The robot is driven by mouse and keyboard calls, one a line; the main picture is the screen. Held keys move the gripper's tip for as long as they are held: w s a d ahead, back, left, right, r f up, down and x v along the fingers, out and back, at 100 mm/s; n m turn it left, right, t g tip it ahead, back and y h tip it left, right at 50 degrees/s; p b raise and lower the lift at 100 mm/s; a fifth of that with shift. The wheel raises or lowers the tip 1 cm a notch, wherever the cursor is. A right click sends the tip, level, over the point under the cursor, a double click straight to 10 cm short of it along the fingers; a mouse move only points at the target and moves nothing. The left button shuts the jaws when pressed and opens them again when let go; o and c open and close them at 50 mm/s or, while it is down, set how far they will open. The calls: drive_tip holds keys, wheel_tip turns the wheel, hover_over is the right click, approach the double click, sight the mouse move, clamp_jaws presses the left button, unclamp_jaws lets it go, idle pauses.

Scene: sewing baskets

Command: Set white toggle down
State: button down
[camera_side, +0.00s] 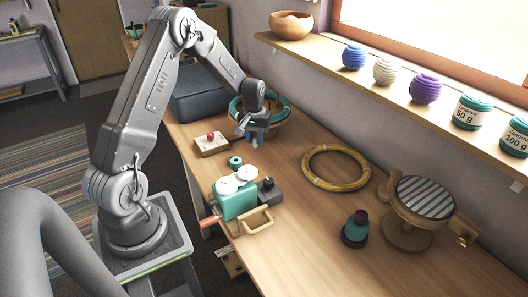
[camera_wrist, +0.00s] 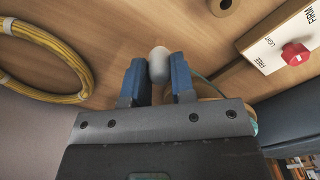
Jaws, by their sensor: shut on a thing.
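The white toggle (camera_wrist: 158,64), a small pale rounded piece, sits between the two blue fingers of my gripper (camera_wrist: 157,82) in the wrist view, its rounded end standing out past the fingertips. My gripper is shut on it. In the side view my gripper (camera_side: 256,138) points down over the table, in front of a round wooden basket (camera_side: 272,128) with a teal rim. I cannot make out the toggle in the side view. How high the toggle is above the table is hard to tell.
A pale box (camera_side: 212,144) with a red knob (camera_wrist: 295,54) is left of my gripper in the side view. A teal spool (camera_side: 235,161) and teal machine (camera_side: 238,204) stand nearer. A yellow hoop (camera_side: 336,184) lies right.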

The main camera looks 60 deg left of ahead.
drive_tip(key=shift+w+d+f, duration=0.2)
drive_tip(key=shift+w+f, duration=0.15)
drive_tip(key=shift+f, duration=0.55)
drive_tip(key=shift+w+d+f, duration=0.25)
drive_tip(key=shift+w+f, duration=0.05)
drive_tip(key=shift+f, duration=0.6)
drive_tip(key=shift+w+d+f, duration=0.2)
drive_tip(key=shift+w+f, duration=0.15)
drive_tip(key=shift+f, duration=0.55)
drive_tip(key=shift+f, duration=0.1)
drive_tip(key=c, duration=1)
unclamp_jaws()
drive_tip(key=shift+o, duration=0.2)
